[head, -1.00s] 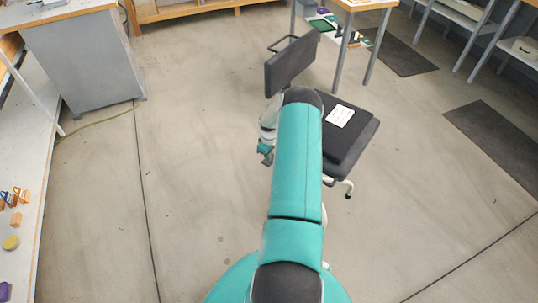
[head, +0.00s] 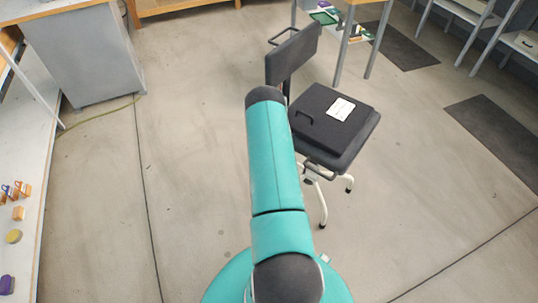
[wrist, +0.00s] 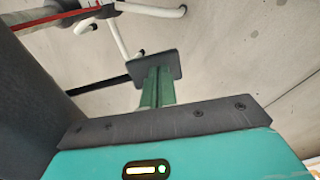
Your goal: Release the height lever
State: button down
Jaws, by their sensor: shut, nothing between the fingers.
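The office chair (head: 293,57) stands on the floor right of my arm in the head view, with a dark backrest and white legs. A dark bar (head: 320,174) shows under the seat's near edge; I cannot tell whether it is the height lever. My gripper (wrist: 157,66) is shut and empty in the wrist view, its green fingers ending in a dark pad. White chair legs (wrist: 150,10) show beyond it. A black rod-like strip (wrist: 100,85) runs left of the fingertips; I cannot tell whether it is the lever or touches them. My arm hides the gripper in the head view.
A black case (head: 325,118) with a white label lies on the seat. A workbench (head: 347,40) stands behind the chair. A grey cabinet (head: 85,55) and a shelf (head: 30,160) with small items are at left. Floor between shelf and chair is clear.

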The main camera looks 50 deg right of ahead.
jog(key=x, duration=0.3)
jog(key=shift+f, duration=0.25)
jog(key=shift+d+f, duration=0.15)
jog(key=shift+f, duration=0.25)
jog(key=shift+d+r, duration=0.1)
jog(key=shift+r, duration=0.05)
